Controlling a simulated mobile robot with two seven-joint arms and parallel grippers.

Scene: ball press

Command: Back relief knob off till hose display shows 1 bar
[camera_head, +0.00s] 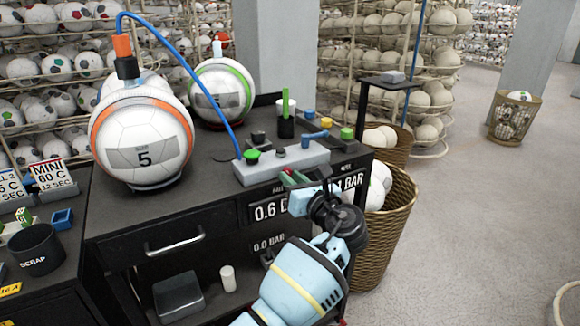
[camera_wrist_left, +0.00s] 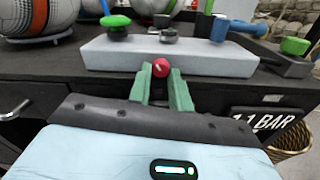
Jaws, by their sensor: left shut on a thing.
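The red relief knob (camera_wrist_left: 160,67) sits on the front face of the grey valve block (camera_wrist_left: 110,50), which is on the dark bench in the head view (camera_head: 312,160). My left gripper (camera_head: 290,178) has its green fingers closed around the knob, one on each side in the wrist view (camera_wrist_left: 161,85). In the head view the gripper hides most of the knob. A right-hand display (camera_wrist_left: 262,120) reads 1.1 BAR in the wrist view; in the head view (camera_head: 352,181) my gripper covers its left part. My right gripper is not in view.
A ball marked 5 (camera_head: 143,148) stands in an orange ring, joined to the block by a blue hose (camera_head: 215,90). A second ball (camera_head: 220,92) has a green ring. A wicker basket (camera_head: 385,240) stands right of the bench. A lower display (camera_head: 268,243) reads 0.0 BAR.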

